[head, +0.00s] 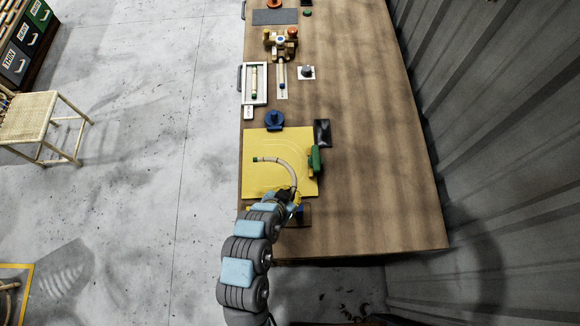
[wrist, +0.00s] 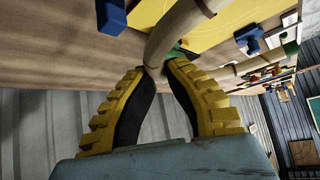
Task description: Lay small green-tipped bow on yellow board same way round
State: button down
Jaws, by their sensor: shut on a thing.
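The small bow (head: 277,161) is a pale curved cane with a green tip (head: 255,159) at its left end. It arches over the yellow board (head: 253,181), its other end running down to my gripper (head: 291,196) near the board's lower right. In the wrist view, the yellow fingers with black pads of my gripper (wrist: 155,71) are shut on the pale bow (wrist: 168,36). The yellow board (wrist: 205,33) shows behind it. Pale curved outlines are drawn on the board's upper part. Whether the bow touches the board I cannot tell.
A green block (head: 315,158) stands at the board's right edge, a blue fixture (head: 274,121) at its top edge. A black tray (head: 322,147) lies at upper right. A white-framed tray (head: 265,98) holds a green-tipped rod. The table's right side (head: 380,170) is clear.

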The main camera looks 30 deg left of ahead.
jog(key=b, duration=1)
send_near(301, 168)
notch_tip(301, 168, up, 3)
jog(key=d, duration=0.1)
jog(key=b+x, duration=0.2)
jog(key=b, duration=0.1)
jog(key=shift+b, duration=0.4)
jog(key=shift+w+a+f, duration=0.1)
jog(key=shift+w+f, duration=0.05)
jog(key=shift+w, duration=0.15)
jog(key=shift+a+x, duration=0.2)
jog(key=shift+x, duration=0.9)
jog(key=shift+a+x, duration=0.2)
jog(key=shift+x, duration=0.9)
jog(key=shift+s+f+p, duration=0.1)
jog(key=shift+f+p, duration=0.25)
jog(key=shift+f, duration=1.15)
jog(key=shift+f, duration=0.15)
jog(key=c, duration=1.2)
grip_release()
